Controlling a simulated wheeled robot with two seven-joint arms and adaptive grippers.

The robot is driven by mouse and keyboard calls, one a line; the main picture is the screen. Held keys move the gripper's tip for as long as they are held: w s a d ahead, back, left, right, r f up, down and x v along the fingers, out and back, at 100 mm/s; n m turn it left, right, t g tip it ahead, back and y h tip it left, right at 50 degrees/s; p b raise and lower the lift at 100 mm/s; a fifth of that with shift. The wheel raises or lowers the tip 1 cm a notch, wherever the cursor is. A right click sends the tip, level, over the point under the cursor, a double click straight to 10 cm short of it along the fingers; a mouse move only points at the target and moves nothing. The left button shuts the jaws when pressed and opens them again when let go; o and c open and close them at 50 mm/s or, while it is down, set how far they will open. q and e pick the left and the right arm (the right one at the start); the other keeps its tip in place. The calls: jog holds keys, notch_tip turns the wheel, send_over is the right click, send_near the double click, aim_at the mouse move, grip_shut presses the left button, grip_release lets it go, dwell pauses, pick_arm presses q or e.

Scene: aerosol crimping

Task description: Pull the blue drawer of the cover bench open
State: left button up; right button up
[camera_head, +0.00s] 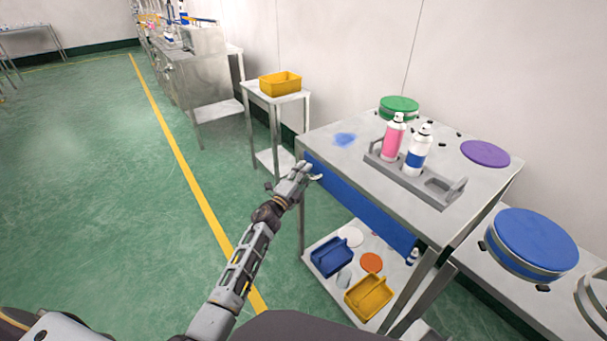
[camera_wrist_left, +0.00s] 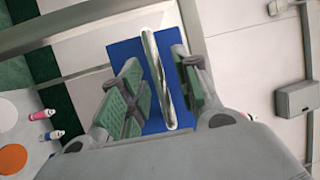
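The cover bench (camera_head: 325,140) is a grey metal table at the right of the head view. Its blue drawer (camera_head: 365,208) runs under the top along the near side, and its front looks flush with the bench. My left gripper (camera_head: 308,174) is at the far left end of the blue front. In the left wrist view, the blue drawer front (camera_wrist_left: 128,50) is ahead, with a shiny metal bar handle (camera_wrist_left: 157,75). The left gripper (camera_wrist_left: 160,90) is open, one finger on each side of the handle, with gaps visible. My right gripper is not in view.
On the bench top stand a grey rack (camera_head: 405,180) with pink and white-blue cans, a green lid (camera_head: 399,103) and a purple disc (camera_head: 485,153). The lower shelf holds blue (camera_head: 331,257) and yellow (camera_head: 369,296) bins. The green floor left of the bench is clear.

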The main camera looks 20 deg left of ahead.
pick_arm(q)
jog(key=shift+c, duration=0.4)
grip_shut()
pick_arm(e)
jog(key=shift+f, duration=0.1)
pick_arm(q)
jog(key=shift+s, duration=0.1)
jog(key=s+a+p, duration=0.4)
jog(key=s+a, duration=0.9)
jog(key=s, duration=0.3)
jog(key=shift+s+p, duration=0.2)
jog(key=shift+p, duration=0.2)
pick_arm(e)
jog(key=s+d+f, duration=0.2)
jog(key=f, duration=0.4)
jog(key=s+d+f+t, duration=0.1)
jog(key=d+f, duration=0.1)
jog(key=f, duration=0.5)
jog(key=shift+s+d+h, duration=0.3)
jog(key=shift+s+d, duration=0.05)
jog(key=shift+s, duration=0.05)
